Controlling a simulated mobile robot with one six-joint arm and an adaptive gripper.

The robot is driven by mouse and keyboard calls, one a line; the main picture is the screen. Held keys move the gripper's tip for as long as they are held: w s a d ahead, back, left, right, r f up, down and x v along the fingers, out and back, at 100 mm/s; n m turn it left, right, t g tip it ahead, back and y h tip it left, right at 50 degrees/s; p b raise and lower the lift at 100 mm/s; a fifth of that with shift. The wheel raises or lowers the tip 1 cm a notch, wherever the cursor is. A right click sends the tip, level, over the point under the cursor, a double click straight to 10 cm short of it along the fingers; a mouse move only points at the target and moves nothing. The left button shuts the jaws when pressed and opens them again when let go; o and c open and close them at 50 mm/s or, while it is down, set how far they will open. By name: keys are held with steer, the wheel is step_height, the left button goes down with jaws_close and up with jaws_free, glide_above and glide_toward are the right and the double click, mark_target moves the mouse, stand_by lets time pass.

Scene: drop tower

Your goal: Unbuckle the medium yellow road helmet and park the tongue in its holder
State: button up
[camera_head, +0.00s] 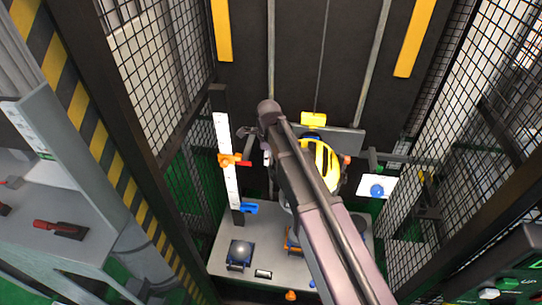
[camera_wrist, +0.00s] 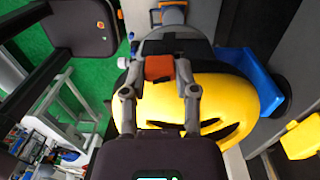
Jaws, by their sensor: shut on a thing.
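The yellow helmet (camera_head: 326,166) with black vent slots is partly hidden behind my arm in the head view. In the wrist view the helmet (camera_wrist: 235,100) fills the middle and right, below my gripper. My gripper (camera_wrist: 159,76) has its two fingertips on either side of a small orange piece (camera_wrist: 159,68) and is shut on it. The orange piece looks like the buckle tongue, beside a dark grey part at the helmet's edge. Whether it is clear of the buckle cannot be told. In the head view my gripper is hidden by my arm. I cannot identify the tongue holder with certainty.
A white upright scale (camera_head: 226,178) carries an orange clamp (camera_head: 231,160) and a blue piece (camera_head: 248,208). A white plate with a blue ball (camera_head: 376,190) is at the right. A yellow block (camera_head: 313,120) sits behind the helmet. Mesh cage walls (camera_head: 440,130) close in both sides.

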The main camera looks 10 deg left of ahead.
steer(key=shift+s+a+f+b, duration=0.25)
steer(key=shift+s+a+f, duration=0.05)
steer(key=shift+s+a, duration=0.3)
steer(key=shift+s+a+f+b, duration=0.3)
steer(key=shift+s+a, duration=0.2)
steer(key=shift+a, duration=0.15)
steer(key=s+f+b, duration=0.3)
steer(key=f+b, duration=0.4)
steer(key=shift+s, duration=0.2)
steer(key=shift+s+d, duration=0.1)
steer(key=shift+d, duration=0.05)
stand_by(0.5)
steer(key=s+d, duration=0.2)
steer(key=s, duration=0.4)
steer(key=shift+s+d+f, duration=0.15)
steer(key=shift+d, duration=0.25)
stand_by(0.4)
steer(key=shift+d, duration=0.1)
steer(key=s+d+b, duration=0.1)
steer(key=s+d, duration=0.2)
steer(key=d, duration=0.7)
steer(key=shift+d+f, duration=0.4)
stand_by(0.8)
